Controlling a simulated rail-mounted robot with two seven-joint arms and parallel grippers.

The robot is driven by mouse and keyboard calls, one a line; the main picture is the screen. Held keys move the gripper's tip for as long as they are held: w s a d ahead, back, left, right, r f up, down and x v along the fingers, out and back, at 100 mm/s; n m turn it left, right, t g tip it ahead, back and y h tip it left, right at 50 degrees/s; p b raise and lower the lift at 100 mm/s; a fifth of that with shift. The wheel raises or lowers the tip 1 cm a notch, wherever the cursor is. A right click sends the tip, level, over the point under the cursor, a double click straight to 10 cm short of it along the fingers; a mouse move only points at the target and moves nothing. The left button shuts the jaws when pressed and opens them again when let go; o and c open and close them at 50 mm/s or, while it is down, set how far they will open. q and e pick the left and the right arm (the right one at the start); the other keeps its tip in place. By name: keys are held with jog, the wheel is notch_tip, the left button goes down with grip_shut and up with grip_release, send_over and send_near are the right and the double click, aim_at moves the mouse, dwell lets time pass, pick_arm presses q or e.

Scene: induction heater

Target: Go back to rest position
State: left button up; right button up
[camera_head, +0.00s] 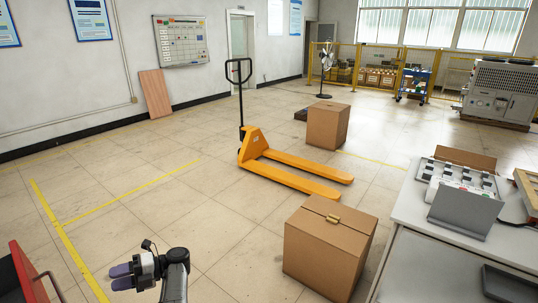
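My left gripper (120,277) is at the bottom left of the head view, on the end of my dark arm. Its two purple fingers point left and show a narrow gap between them, with nothing visible in it. It is over the tiled floor, apart from the boxes and the table. My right gripper and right arm are not in view.
A cardboard box (327,247) stands right of my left gripper. A grey table (425,265) with equipment is at the right. A red-edged object (32,275) is at the lower left. A yellow pallet jack (258,150) and another box (326,126) stand farther off. Open floor lies between.

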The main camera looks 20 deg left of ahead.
pick_arm(q)
jog(key=w+a+r+m+t+y, duration=0.2)
jog(key=w+a+m+t, duration=0.2)
jog(key=w+m+t, duration=0.55)
jog(key=w+a+r+m+t+y, duration=0.15)
jog(key=w+a+m+t, duration=0.4)
jog(key=t, duration=0.75)
jog(key=w+d+r+m+t+h+p, duration=0.1)
jog(key=d+r+m+t+h+p, duration=0.1)
jog(key=d+r+m+t+h, duration=0.55)
jog(key=w+d+r+m+t+h+p, duration=0.1)
jog(key=w+d+r+m+h, duration=0.3)
jog(key=r+m, duration=0.75)
jog(key=s+d+r+m+g+h+p, duration=0.2)
jog(key=s+d+r+m+p, duration=0.2)
jog(key=s+d+p, duration=0.45)
jog(key=s+d+r+m+g+h+p, duration=0.1)
jog(key=s+d+r+m+g+p, duration=0.2)
jog(key=s+d+p, duration=0.6)
jog(key=s+d+r+m+g+h+p, duration=0.15)
jog(key=s+d+r+m+p, duration=0.25)
jog(key=s+d+p, duration=0.55)
jog(key=s+d+m+g+h+p, duration=0.1)
jog(key=s+g+p, duration=0.5)
jog(key=s+p, duration=1.2)
jog(key=s+d, duration=0.1)
jog(key=s, duration=0.3)
jog(key=shift+d+r+p, duration=0.2)
jog(key=shift+r+p, duration=0.05)
jog(key=shift+p, duration=0.15)
